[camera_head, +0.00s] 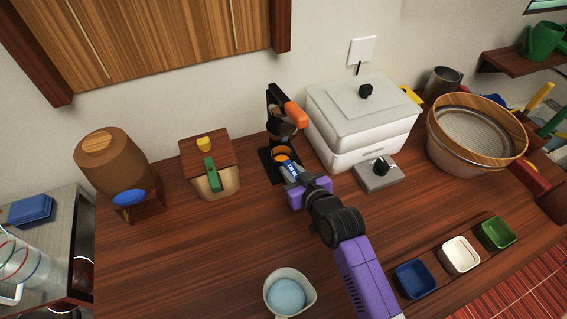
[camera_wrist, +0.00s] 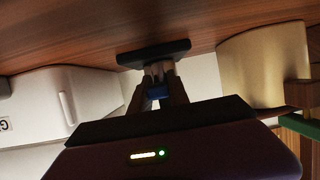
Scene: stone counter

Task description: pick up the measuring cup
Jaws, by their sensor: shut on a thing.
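A small cup with an orange inside (camera_head: 281,154), which I take to be the measuring cup, sits at or just above the black base of a stand (camera_head: 266,164). A blue piece with pale marks (camera_head: 291,170) reaches from it to my gripper (camera_head: 295,178). In the wrist view my gripper (camera_wrist: 159,97) is shut on this blue piece (camera_wrist: 157,91), with the black base (camera_wrist: 153,53) beyond. My fingers hide much of the cup there. I cannot tell whether it touches the base.
The stand's orange handle (camera_head: 296,114) rises behind the cup. A white appliance (camera_head: 350,145) stands close on the right, a wooden box (camera_head: 222,178) on the left. A white pitcher with a pale blue inside (camera_head: 306,300) stands in front. The counter at front left is clear.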

